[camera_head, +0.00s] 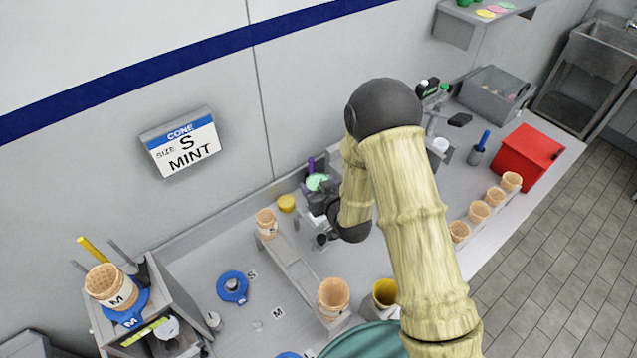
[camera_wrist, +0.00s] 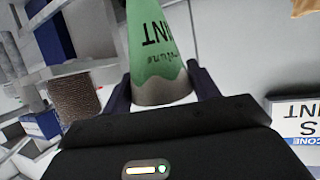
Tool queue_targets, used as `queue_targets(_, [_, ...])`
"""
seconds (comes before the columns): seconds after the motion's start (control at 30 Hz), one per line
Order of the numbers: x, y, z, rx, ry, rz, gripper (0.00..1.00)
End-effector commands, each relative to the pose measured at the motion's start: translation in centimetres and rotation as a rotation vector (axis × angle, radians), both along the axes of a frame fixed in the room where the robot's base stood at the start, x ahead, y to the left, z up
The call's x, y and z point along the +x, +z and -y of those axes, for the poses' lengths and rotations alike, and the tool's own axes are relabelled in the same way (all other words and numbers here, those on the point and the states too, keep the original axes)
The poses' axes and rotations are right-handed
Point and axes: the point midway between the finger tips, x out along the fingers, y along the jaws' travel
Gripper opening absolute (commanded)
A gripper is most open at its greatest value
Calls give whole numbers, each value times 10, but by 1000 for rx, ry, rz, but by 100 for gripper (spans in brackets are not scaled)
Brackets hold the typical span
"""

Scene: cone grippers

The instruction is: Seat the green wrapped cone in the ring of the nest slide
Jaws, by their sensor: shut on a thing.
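A green wrapped cone (camera_wrist: 163,45) with dark "MINT" lettering fills the middle of the wrist view. My gripper (camera_wrist: 161,90) has its two dark fingers on either side of its grey, jagged-edged end and is shut on it. In the head view the green cone (camera_head: 317,183) shows small near the back wall, and my arm partly hides the gripper. A metal stand at the far left carries a blue ring piece (camera_head: 128,310) with a waffle cone (camera_head: 108,285) marked M in it. Another blue ring (camera_head: 233,287) lies on the counter beside an S label. I cannot tell which ring is the nest slide's.
A wall sign (camera_head: 183,143) reads "CONE SIZE S MINT". A narrow rack (camera_head: 295,268) holds waffle cones at both ends. A yellow cup (camera_head: 385,292) stands near my arm. Several cones, a red box (camera_head: 527,155) and a grey bin (camera_head: 490,95) are at the right.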

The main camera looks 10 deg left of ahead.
Motion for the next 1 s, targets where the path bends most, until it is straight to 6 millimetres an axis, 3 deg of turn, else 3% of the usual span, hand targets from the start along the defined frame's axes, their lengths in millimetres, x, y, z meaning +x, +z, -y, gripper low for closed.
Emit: queue_targets(1.0, [0, -62, 0, 1, 0, 0, 49])
